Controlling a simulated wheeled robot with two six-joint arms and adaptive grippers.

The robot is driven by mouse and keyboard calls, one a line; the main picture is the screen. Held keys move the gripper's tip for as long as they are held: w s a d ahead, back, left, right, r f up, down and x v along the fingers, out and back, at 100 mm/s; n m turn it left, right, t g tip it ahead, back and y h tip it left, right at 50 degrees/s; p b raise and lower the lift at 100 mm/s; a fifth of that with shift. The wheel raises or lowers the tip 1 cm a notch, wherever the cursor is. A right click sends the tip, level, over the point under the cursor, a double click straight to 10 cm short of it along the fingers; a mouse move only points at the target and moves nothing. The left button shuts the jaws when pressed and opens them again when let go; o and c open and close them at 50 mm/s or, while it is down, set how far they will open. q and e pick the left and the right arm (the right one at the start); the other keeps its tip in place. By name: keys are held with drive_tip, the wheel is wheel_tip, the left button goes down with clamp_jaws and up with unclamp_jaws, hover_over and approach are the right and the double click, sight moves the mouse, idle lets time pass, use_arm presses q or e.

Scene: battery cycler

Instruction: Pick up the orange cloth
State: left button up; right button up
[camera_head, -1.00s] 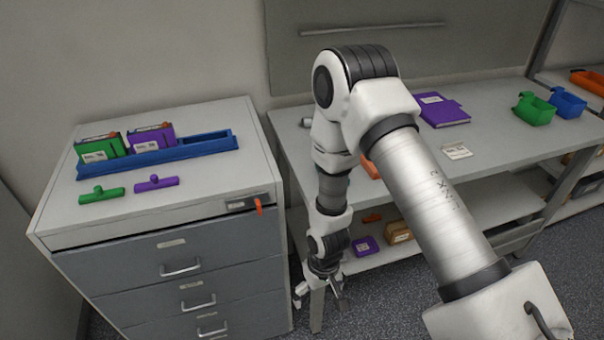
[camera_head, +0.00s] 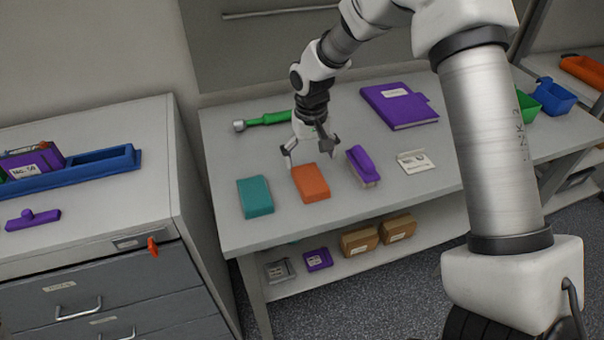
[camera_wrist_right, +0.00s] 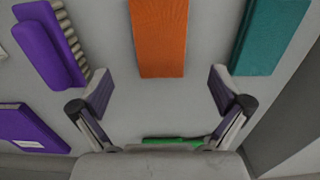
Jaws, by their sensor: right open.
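The orange cloth (camera_head: 310,183) is a folded rectangular block lying flat on the grey workbench (camera_head: 320,225), between a teal cloth (camera_head: 255,197) and a purple brush (camera_head: 362,165). My right gripper (camera_head: 309,157) is open and empty, just behind and above the orange cloth. In the right wrist view the orange cloth (camera_wrist_right: 160,38) lies ahead of and between the spread fingers (camera_wrist_right: 162,92), apart from them. My left gripper is not in view.
A green-handled tool (camera_head: 265,119) lies behind the gripper. A purple binder (camera_head: 400,105) and a white label card (camera_head: 415,162) lie to the right. The drawer cabinet (camera_head: 100,240) stands left. Boxes (camera_head: 360,242) sit on the lower shelf.

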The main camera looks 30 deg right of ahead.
sight(310, 179)
drive_tip(key=shift+s+d+f+p, duration=0.15)
drive_tip(key=shift+s+f+p, duration=0.3)
drive_tip(key=shift+s+f, duration=0.4)
drive_tip(key=f, duration=0.3)
drive_tip(key=w+f, duration=0.1)
drive_tip(key=shift+w+a+f, duration=0.1)
drive_tip(key=shift+a+f, duration=0.05)
drive_tip(key=shift+a, duration=0.2)
drive_tip(key=shift+s+d, duration=0.1)
drive_tip(key=shift+s, duration=0.15)
drive_tip(key=c, duration=0.5)
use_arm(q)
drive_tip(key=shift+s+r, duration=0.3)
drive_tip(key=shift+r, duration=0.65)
use_arm(e)
drive_tip(key=c, duration=0.7)
drive_tip(key=shift+o, duration=0.2)
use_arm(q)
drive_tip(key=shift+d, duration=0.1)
use_arm(e)
drive_tip(key=shift+r, duration=0.2)
